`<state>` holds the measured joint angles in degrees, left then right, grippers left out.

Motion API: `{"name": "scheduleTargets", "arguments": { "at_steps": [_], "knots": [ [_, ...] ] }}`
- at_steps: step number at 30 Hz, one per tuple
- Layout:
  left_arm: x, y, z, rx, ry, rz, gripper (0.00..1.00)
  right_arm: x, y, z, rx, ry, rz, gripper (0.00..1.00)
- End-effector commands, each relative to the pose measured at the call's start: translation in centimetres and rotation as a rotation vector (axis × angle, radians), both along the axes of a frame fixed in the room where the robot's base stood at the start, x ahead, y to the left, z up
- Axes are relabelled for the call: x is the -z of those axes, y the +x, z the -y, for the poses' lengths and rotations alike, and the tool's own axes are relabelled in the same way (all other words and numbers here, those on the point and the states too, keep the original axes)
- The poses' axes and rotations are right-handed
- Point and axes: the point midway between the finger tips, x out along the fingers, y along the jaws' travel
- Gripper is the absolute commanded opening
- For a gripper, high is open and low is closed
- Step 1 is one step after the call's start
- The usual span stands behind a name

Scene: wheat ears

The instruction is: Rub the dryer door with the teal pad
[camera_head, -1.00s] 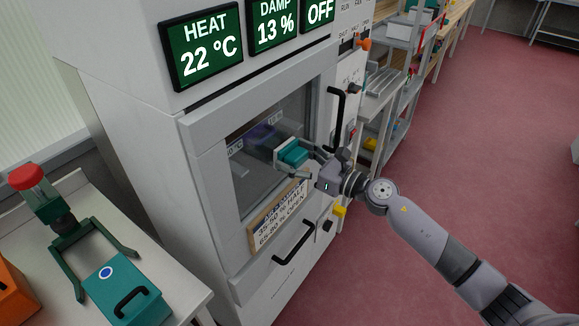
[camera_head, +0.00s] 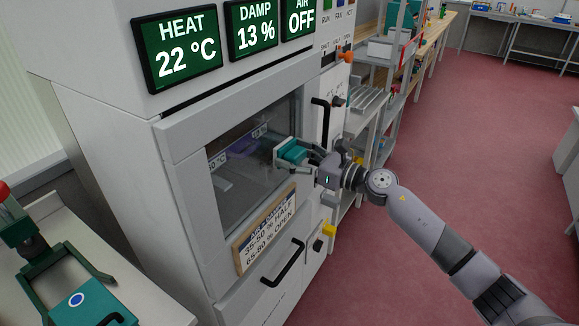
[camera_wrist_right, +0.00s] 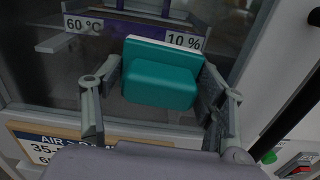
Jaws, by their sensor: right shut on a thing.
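The dryer door (camera_head: 180,163) is a pale grey frame around a dark window on the front of the tall white dryer. My right gripper (camera_head: 291,156) is shut on the teal pad (camera_head: 292,151) and holds it at the right part of the window. In the right wrist view the teal pad (camera_wrist_right: 160,82) sits between the fingers of my right gripper (camera_wrist_right: 160,88), its white-edged face turned to the glass. I cannot tell whether the pad touches the glass. My left gripper is out of view.
The dryer's black upright handle (camera_head: 321,122) is just right of the window. A lower black handle (camera_head: 284,264) and a notice plate (camera_head: 265,228) are below it. A bench (camera_head: 150,290) with a green device (camera_head: 62,285) stands at lower left. The red floor (camera_head: 450,150) at right is clear.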

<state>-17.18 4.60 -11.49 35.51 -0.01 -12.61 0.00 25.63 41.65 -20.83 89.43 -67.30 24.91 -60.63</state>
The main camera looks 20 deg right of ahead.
Motion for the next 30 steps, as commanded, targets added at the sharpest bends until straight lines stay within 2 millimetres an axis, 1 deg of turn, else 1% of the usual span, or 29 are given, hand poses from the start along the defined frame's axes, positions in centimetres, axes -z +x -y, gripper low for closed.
{"name": "scheduleTargets", "arguments": {
  "at_steps": [1, 3, 11, 17, 24, 30],
  "knots": [
    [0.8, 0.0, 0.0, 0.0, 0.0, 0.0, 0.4, 0.3, 0.3, 0.4, 0.002, 0.0, 0.003, 0.44],
    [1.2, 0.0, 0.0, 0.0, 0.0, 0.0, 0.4, 0.2, 0.6, 0.8, 0.001, 0.0, 0.003, 0.44],
    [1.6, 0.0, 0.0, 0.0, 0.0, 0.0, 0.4, 0.0, 0.9, 1.1, 0.0, 0.0, 0.001, 0.44],
    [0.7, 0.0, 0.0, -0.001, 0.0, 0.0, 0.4, -0.3, 0.4, 0.3, -0.001, 0.0, 0.0, 0.44],
    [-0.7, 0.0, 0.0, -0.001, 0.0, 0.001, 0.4, -0.3, -0.9, -1.4, -0.002, 0.0, -0.001, 0.44],
    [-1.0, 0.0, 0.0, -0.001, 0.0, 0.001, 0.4, -0.1, -1.4, -2.1, -0.002, 0.001, 0.001, 0.44]
  ]
}}
